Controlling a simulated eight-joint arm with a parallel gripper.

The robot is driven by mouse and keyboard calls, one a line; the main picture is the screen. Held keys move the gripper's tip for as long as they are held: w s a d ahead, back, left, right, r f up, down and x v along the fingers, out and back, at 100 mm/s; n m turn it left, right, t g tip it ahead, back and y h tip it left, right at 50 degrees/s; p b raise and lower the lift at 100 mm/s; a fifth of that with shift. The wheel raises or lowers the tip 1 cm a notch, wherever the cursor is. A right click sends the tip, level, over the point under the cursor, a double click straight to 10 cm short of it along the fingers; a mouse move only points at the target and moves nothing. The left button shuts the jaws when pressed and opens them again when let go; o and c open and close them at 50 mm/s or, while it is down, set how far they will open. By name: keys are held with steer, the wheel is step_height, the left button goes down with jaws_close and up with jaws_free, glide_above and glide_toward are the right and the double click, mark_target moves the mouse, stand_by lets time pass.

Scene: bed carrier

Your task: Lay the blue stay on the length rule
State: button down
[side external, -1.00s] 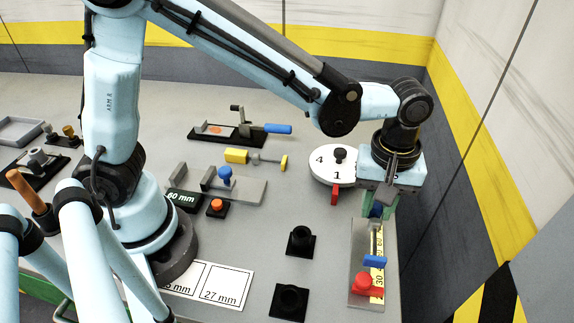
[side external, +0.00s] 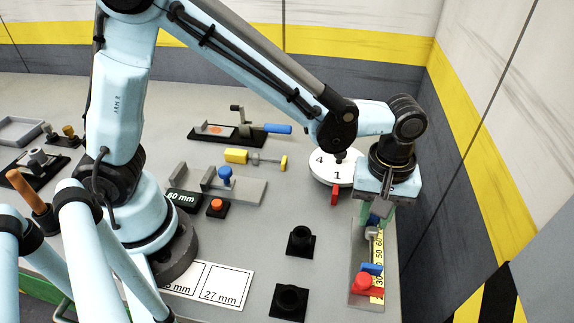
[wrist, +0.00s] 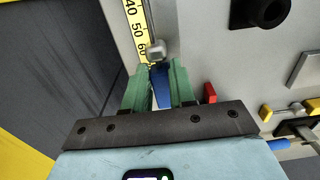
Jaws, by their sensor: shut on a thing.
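The blue stay has a blue body (wrist: 160,85) between my green fingers, a grey nut (side external: 371,233) and a blue end plate (side external: 371,268). A thin rod shows beyond the nut in the wrist view. My gripper (side external: 380,212) is shut on the blue body at the far end of the length rule. The length rule (side external: 358,297) is a grey plate with a yellow scale and a red block (side external: 366,284) at its near end. The stay lies lengthwise over the rule beside the scale. Its end plate appears close to the red block. I cannot tell whether the stay touches the plate.
A white numbered dial (side external: 325,172) with a red tab stands left of my gripper. A yellow stay (side external: 236,156) lies farther left. Two black sockets (side external: 300,241) (side external: 289,301) stand left of the rule. A wall rises close on the right.

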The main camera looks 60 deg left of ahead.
steer(key=shift+f, duration=1.1)
steer(key=c, duration=0.8)
jaws_free()
steer(key=shift+c, duration=0.2)
step_height(320, 180, up, 12)
steer(key=shift+a, duration=0.1)
steer(key=s+a+m+t, duration=0.3)
steer(key=a+m, duration=0.1)
steer(key=a, duration=0.5)
steer(key=s+a+m+t, duration=0.2)
steer(key=a+m+t, duration=0.2)
steer(key=a, duration=0.5)
steer(key=shift+s+a+f+m, duration=0.15)
steer(key=shift+s+a+m, duration=0.25)
steer(key=shift+m, duration=0.1)
